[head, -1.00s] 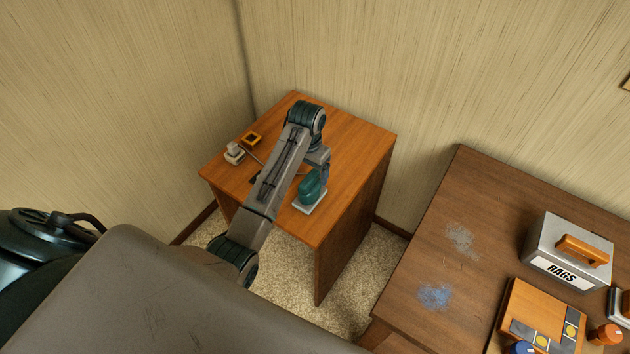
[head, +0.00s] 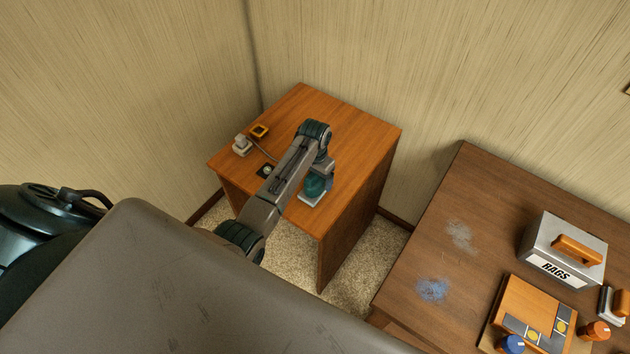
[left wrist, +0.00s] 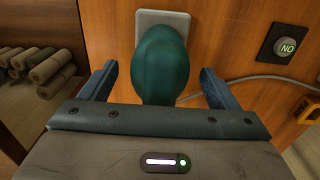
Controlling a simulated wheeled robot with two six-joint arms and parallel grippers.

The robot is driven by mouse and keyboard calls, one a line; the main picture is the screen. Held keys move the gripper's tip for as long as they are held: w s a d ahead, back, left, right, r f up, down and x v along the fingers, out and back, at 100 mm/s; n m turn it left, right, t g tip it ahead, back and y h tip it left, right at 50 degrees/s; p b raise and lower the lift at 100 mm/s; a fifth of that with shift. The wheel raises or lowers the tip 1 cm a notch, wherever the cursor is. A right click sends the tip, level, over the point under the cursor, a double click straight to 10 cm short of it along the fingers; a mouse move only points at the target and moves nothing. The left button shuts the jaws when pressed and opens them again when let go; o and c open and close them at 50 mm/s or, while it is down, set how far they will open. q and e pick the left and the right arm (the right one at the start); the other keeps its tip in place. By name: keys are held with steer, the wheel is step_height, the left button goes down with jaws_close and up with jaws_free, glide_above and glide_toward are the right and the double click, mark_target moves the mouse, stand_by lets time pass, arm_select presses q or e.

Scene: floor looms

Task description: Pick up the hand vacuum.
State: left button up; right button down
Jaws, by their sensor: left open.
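The hand vacuum (head: 313,186) is a rounded teal body on a pale base plate (head: 311,201), on the wooden cabinet top near its front edge. In the left wrist view the teal vacuum (left wrist: 160,65) lies between the fingers, with the plate (left wrist: 178,18) beyond it. My left gripper (left wrist: 158,82) is open, one blue-grey finger on each side of the vacuum, with visible gaps. In the head view my left gripper (head: 325,183) is at the vacuum and partly covers it. My right gripper is not in view.
A grey cord (left wrist: 245,80) runs from the vacuum's plate past a black plate marked NO (left wrist: 285,45). Rolled cloths (left wrist: 45,70) lie lower left. A brown table (head: 400,275) stands right.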

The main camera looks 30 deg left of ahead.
arm_select(q)
steer(key=shift+f, duration=0.25)
steer(key=c, duration=1.3)
steer(key=shift+c, duration=0.3)
steer(key=shift+w+r, duration=0.1)
steer(key=shift+r+b, duration=0.35)
steer(key=shift+r, duration=0.1)
step_height(320, 180, up, 2)
steer(key=shift+r+b, duration=0.15)
steer(key=shift+b, duration=0.6)
steer(key=s+d+r+b, duration=0.1)
steer(key=s+d+b, duration=0.2)
steer(key=s, duration=1.2)
steer(key=d, duration=0.3)
steer(key=shift+d+r+b, duration=0.15)
steer(key=shift+r+b, duration=0.15)
steer(key=shift+r, duration=0.05)
steer(key=shift+w, duration=0.1)
